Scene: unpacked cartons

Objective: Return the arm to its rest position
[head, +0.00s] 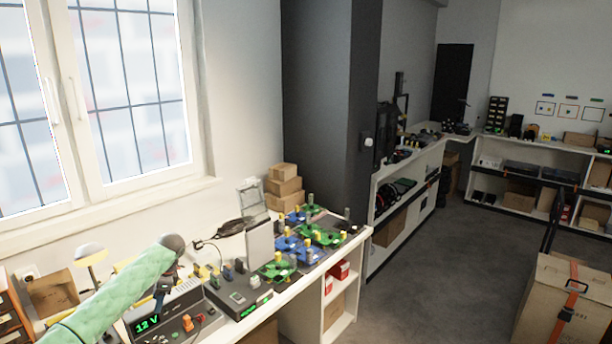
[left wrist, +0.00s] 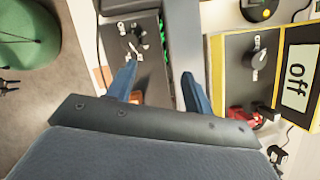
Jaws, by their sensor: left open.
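My left gripper (left wrist: 159,70) shows in the left wrist view with its two blue fingers wide apart and nothing between them. It is above a bench with electrical devices. In the head view my left arm, in a green quilted sleeve (head: 112,296), reaches in from the lower left over the near end of the white bench (head: 290,299). Its dark rounded joint is near the window wall. The gripper there is largely hidden among the devices. My right gripper is in neither view.
A power supply (head: 150,323) reading 12 V stands close by the arm. A yellow-edged panel reading "Off" (left wrist: 295,82) is right of the fingers. Blue and green parts (head: 300,243) crowd the bench. A strapped carton (head: 566,300) stands at right; the grey floor (head: 425,285) between is clear.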

